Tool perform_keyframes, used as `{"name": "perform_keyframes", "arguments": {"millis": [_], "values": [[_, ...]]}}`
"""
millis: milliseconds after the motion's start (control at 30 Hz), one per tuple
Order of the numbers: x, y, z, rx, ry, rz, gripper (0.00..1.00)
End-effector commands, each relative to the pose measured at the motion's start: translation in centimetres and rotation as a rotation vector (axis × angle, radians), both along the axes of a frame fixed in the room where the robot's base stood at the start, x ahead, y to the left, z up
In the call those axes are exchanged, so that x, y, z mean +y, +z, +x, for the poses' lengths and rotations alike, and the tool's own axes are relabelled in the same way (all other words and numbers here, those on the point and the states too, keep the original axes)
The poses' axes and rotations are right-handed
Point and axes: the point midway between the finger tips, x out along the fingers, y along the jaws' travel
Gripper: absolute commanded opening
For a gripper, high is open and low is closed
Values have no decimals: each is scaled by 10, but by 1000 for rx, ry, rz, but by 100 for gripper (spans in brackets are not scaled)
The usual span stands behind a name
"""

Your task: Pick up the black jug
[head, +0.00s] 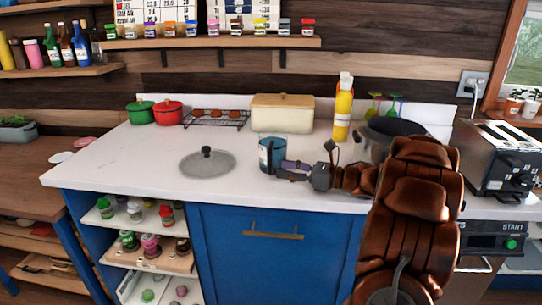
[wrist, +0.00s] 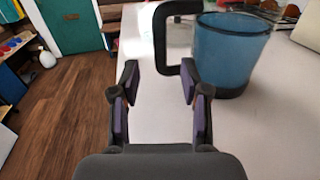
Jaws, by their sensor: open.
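The jug (head: 272,155) stands upright near the front edge of the white counter. Its body is see-through blue, with a black handle and dark base, as the wrist view shows (wrist: 228,50). The square handle (wrist: 160,40) points left there, just beyond my fingertips. My gripper (wrist: 160,78) is open and empty, with purple pads on its fingers. The right fingertip looks very close to the handle's lower corner; I cannot tell if they touch. In the head view my gripper (head: 284,168) is at the jug's right side, partly overlapping it.
A grey lid (head: 208,164) with a black knob lies left of the jug. A cream bin (head: 283,114) and wire rack (head: 216,120) stand behind. A yellow bottle (head: 343,116) and dark pot (head: 388,130) stand right. The counter's front left is clear.

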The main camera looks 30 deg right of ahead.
Motion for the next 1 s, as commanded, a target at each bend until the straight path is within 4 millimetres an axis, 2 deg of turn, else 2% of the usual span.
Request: {"name": "perform_keyframes", "arguments": {"millis": [500,833,1000], "values": [[33,1,41,1,4,0,46],[35,-1,45,1,1,0,46],[35,-1,45,2,1,0,29]]}}
